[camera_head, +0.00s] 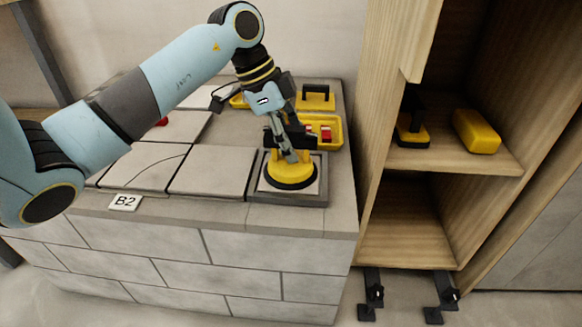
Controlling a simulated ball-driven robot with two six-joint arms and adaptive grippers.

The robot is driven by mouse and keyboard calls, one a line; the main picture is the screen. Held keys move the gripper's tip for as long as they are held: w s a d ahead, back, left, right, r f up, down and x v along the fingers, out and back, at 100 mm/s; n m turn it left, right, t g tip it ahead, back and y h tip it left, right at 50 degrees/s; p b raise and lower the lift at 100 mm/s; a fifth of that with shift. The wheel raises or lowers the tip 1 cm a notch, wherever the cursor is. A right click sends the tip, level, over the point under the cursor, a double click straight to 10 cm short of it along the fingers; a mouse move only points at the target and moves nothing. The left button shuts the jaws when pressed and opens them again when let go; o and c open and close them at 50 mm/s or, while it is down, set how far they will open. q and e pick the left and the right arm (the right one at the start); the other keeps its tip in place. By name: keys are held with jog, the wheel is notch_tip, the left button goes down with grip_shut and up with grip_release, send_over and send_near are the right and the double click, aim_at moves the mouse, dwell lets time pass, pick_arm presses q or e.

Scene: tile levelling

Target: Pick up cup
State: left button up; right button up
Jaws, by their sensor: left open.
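The cup looks like a yellow suction cup with a black rim (291,176). It sits upright on a light tile inside a dark square frame (262,194) at the front right corner of the block counter. My left gripper (285,152) points down directly over the cup, its fingers open at the cup's top. The fingers hide the upper part of the cup, and I cannot tell if they touch it. My right gripper is not in view.
Grey tiles (210,171) lie left of the frame, with a "B2" label (125,202) at the front edge. A yellow tray (335,132) with red pieces stands behind the gripper. A wooden shelf (455,157) at right holds a yellow block (477,131) and a yellow-black tool (411,128).

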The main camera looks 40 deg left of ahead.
pick_arm(q)
jog(key=shift+r, duration=0.1)
grip_shut()
